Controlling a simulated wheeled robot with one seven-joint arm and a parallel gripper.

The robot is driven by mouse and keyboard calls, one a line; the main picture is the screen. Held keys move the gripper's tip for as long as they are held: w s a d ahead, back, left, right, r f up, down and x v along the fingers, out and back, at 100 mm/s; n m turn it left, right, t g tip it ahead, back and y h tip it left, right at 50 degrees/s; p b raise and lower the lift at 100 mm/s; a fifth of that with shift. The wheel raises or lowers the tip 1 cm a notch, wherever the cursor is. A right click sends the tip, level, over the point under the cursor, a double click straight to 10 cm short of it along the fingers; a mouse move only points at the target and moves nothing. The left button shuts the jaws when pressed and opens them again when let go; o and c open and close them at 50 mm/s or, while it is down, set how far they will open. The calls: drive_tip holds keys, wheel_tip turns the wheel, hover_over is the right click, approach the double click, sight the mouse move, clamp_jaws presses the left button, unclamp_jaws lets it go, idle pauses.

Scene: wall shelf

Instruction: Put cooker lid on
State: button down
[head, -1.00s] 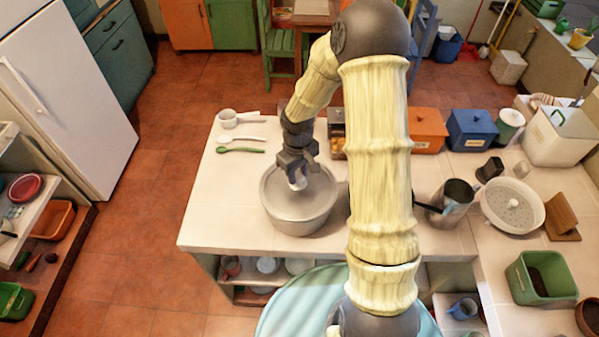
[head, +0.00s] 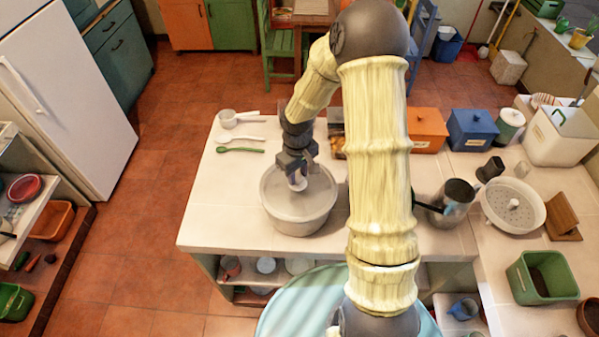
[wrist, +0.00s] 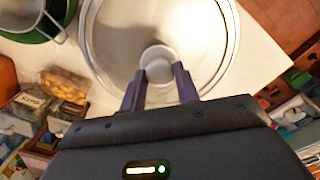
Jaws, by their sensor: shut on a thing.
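The cooker (head: 298,222) is a wide grey pot standing on the white counter. The cooker lid (head: 317,193) is round and grey, with a pale knob in its middle, and lies over the pot's mouth. The lid also shows from above in the wrist view (wrist: 195,35), with a rim ring around it. Whether it is fully seated I cannot tell. My gripper (head: 298,184) is above the pot, with its fingers on either side of the knob. In the wrist view my gripper (wrist: 160,85) is shut on the lid's knob.
A measuring cup (head: 228,119), a white spoon (head: 240,139) and a green spoon (head: 240,150) lie at the counter's back left. An orange box (head: 427,130), a blue box (head: 471,130) and a metal jug (head: 457,200) stand to the right. The counter left of the pot is clear.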

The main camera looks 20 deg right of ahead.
drive_tip(key=shift+f, duration=0.1)
drive_tip(key=c, duration=0.9)
unclamp_jaws()
drive_tip(key=shift+c, duration=0.2)
wheel_tip(320, 180, up, 18)
drive_tip(key=b, duration=0.3)
drive_tip(key=shift+f, duration=0.25)
drive_tip(key=shift+f, duration=0.1)
drive_tip(key=s+f+m+t+b, duration=0.1)
drive_tip(key=s+f+m, duration=0.1)
drive_tip(key=s+f, duration=0.2)
drive_tip(key=s+f+m+t+b, duration=0.1)
drive_tip(key=s+f+m, duration=0.2)
drive_tip(key=s, duration=0.7)
drive_tip(key=shift+s+d+f+t, duration=0.25)
drive_tip(key=shift+f+t, duration=0.05)
drive_tip(key=shift+f, duration=0.5)
